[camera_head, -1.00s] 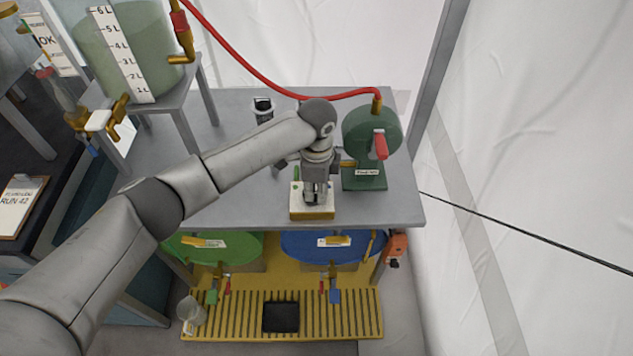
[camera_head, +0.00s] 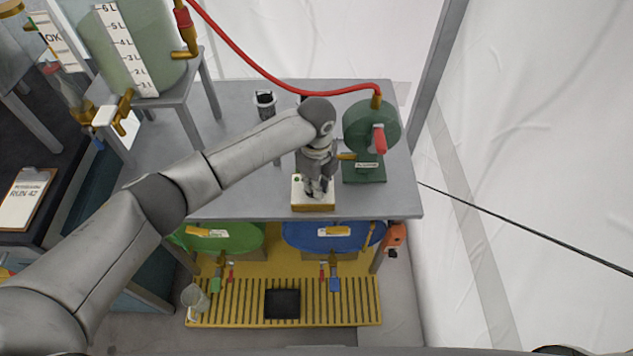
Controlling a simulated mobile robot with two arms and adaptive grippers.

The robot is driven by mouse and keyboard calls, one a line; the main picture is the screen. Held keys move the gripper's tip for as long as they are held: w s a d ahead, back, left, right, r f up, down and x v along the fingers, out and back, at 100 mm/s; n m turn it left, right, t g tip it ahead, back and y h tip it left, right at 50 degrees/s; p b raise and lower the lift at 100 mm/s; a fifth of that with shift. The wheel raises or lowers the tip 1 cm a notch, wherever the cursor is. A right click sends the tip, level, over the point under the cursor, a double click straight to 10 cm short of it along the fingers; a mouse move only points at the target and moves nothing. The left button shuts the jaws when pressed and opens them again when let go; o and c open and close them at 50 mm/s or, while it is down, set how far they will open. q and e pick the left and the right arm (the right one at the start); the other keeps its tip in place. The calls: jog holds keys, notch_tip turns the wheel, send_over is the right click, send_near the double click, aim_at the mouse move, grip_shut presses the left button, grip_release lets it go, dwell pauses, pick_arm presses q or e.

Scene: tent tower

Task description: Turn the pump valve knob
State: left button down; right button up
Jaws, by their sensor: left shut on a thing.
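A small box with a white top and yellow side (camera_head: 313,206) stands near the front edge of the grey table. My left gripper (camera_head: 318,190) points down at its top and is shut on what seems to be the pump valve knob there. The fingers hide the knob, so its angle cannot be told. A green dot shows on the box's top left corner. A green pump (camera_head: 362,128) with a red lever (camera_head: 379,140) stands just right of the gripper, with a red hose on top. My right gripper is not in view.
The grey table (camera_head: 230,200) is mostly bare. Dark cylinders (camera_head: 265,104) stand behind my arm. A measuring tank (camera_head: 150,50) is on a stand at the left. Green and blue drums (camera_head: 325,238) sit below the table over a yellow grate (camera_head: 340,300).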

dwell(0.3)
pick_arm(q)
jog(key=c, duration=1.5)
grip_release()
jog(key=shift+r, duration=0.1)
notch_tip(320, 180, up, 12)
jog(key=shift+f, duration=0.1)
